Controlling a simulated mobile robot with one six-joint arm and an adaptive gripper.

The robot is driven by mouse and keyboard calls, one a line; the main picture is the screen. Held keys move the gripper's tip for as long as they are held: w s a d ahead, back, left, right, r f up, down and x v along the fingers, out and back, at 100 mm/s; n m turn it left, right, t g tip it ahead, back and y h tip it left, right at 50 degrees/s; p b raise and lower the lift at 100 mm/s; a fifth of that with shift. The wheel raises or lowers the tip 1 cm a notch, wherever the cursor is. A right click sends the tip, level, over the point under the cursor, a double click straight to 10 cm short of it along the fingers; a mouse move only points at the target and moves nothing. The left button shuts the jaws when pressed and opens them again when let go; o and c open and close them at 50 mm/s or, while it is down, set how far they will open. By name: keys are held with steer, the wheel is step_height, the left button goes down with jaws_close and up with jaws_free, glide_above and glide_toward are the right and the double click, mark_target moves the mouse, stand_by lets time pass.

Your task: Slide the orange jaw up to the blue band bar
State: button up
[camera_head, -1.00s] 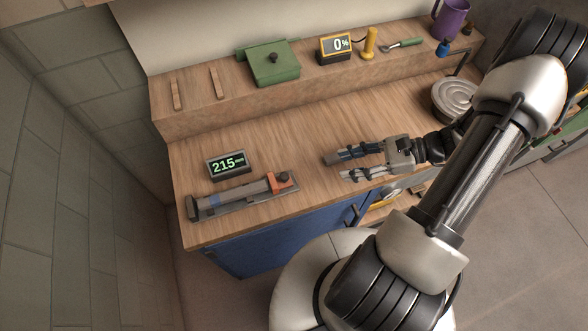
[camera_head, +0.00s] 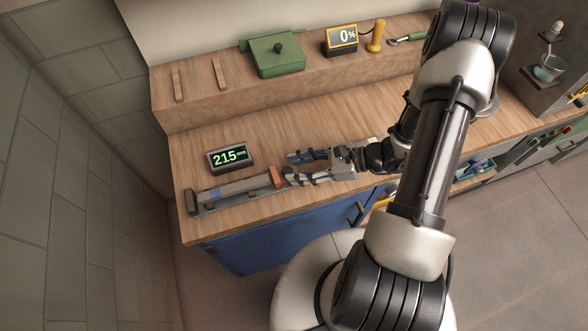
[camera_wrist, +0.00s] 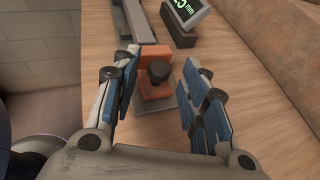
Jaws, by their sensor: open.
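The orange jaw (camera_head: 276,177) sits at the right end of a grey rail (camera_head: 240,200) on the wooden counter. In the wrist view the orange jaw (camera_wrist: 155,62) carries a black knob (camera_wrist: 158,72) and lies between my fingers, apart from both. My gripper (camera_head: 295,168) is open, its fingers pointing left at the jaw; it also shows in the wrist view (camera_wrist: 160,75). A small blue band (camera_head: 214,195) is on the rail near its left end, left of the jaw. A display (camera_head: 230,158) behind the rail reads 215 mm.
A raised wooden shelf (camera_head: 200,113) runs behind the counter, with a green lidded box (camera_head: 275,58), a 0% display (camera_head: 341,41) and a yellow handle (camera_head: 376,36). The counter between rail and shelf is mostly clear. A tiled wall stands at left.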

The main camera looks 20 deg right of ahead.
mark_target(288, 172)
steer(key=shift+x, duration=0.85)
steer(key=shift+d, duration=0.1)
steer(key=shift+c, duration=0.2)
steer(key=c, duration=0.7)
steer(key=shift+o, duration=0.2)
steer(key=shift+a, duration=1.05)
steer(key=o, duration=0.7)
steer(key=shift+d, duration=0.15)
